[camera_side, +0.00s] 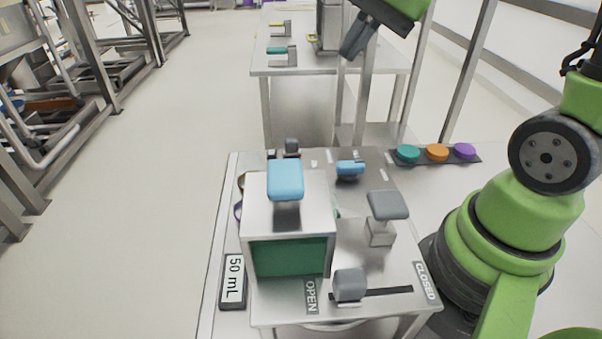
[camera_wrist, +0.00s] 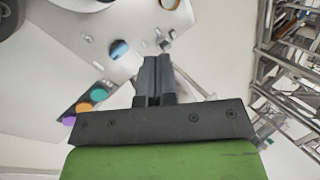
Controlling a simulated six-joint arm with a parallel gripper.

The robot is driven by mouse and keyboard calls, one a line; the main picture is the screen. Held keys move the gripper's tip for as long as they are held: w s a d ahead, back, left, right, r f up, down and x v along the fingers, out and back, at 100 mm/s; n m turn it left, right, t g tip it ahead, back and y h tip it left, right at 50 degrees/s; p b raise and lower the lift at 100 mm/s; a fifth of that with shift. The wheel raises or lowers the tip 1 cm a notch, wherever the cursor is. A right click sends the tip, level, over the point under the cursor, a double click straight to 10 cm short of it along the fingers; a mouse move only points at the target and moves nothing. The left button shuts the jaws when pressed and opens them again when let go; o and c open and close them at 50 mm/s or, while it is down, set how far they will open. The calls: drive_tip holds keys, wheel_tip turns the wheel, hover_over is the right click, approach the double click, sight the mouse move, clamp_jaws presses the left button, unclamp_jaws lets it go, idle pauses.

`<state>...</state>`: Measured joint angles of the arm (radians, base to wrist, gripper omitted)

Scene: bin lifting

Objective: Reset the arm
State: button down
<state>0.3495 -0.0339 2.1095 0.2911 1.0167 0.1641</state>
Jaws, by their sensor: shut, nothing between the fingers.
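My gripper (camera_side: 352,46) is at the top of the side view, raised well above the work table (camera_side: 385,290) and touching nothing. Its two dark fingers are together, and they also show shut and empty in the wrist view (camera_wrist: 156,64). My arm comes in from the right of the side view, and its middle links are out of frame.
A metal box (camera_side: 325,212) with a blue handle (camera_side: 286,180) and green front stands on the table. A grey slider knob (camera_side: 349,284) sits near OPEN. A grey handle (camera_side: 388,206), blue knob (camera_side: 350,168) and teal, orange (camera_side: 437,152) and purple buttons are nearby.

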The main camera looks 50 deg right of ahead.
drive_tip(key=s+a+r+n+t+h, duration=0.1)
drive_tip(key=s+a+n, duration=0.3)
drive_tip(key=s+n, duration=0.4)
drive_tip(key=s+r+t, duration=0.1)
drive_tip(key=s, duration=0.2)
drive_tip(key=shift+a+r+n+t+h, duration=0.25)
drive_tip(key=shift+a+n+t+h, duration=0.05)
drive_tip(key=shift+a+n, duration=0.1)
drive_tip(key=shift+s, duration=0.1)
